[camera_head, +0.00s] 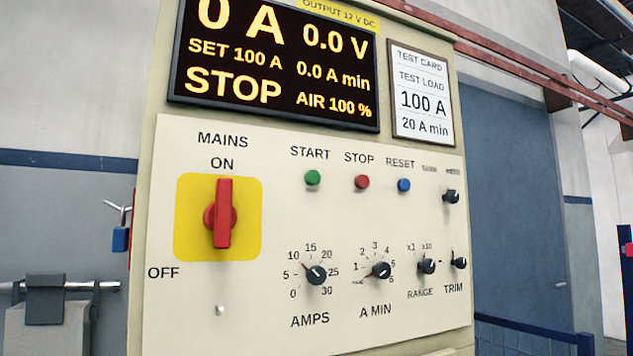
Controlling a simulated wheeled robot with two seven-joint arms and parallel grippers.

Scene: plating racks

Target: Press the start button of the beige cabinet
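The beige cabinet (190,310) fills the middle of the head view, its front panel seen at a slight angle. The green start button (312,178) sits under the label START in the upper part of the panel. To its right are the red stop button (362,182) and the blue reset button (404,186). The display (275,65) reads 0 A, 0.0 V, SET 100 A, 0.0 A min, STOP and AIR 100 %. The red mains switch (222,213) on its yellow plate stands upright, towards ON. Neither of my grippers shows in this view.
The amps (316,274), A min (381,270), range (426,266) and trim (459,262) knobs line the lower panel. A test card (422,95) reads 100 A, 20 A min. A rail with a grey cloth (45,300) is at left. The space before the panel looks clear.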

